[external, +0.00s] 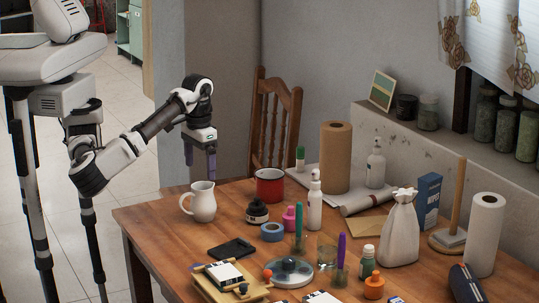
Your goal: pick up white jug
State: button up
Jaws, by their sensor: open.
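The white jug (203,202) stands upright near the far left corner of the wooden table, its handle toward the left. My gripper (200,174) points down at the end of my arm, above the jug in the external view, with its fingertips just over the jug's rim in the picture. The gripper is open and holds nothing that I can see. How far the fingers are from the jug in depth is hard to tell.
A red mug (270,186) and a dark ink bottle (257,212) stand to the jug's right. A wooden chair (276,120) is behind the table (150,222). Bottles, tape and a tray of small items crowd the middle. The table's left corner is clear.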

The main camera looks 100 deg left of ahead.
aim_at(201, 195)
jog(key=shift+s+a+f, duration=0.1)
jog(key=shift+a+f, duration=0.05)
jog(key=shift+f, duration=2.45)
jog(key=shift+s+a+f, duration=0.1)
jog(key=shift+f, duration=2.45)
jog(key=c, duration=1.3)
jog(key=shift+r, duration=0.25)
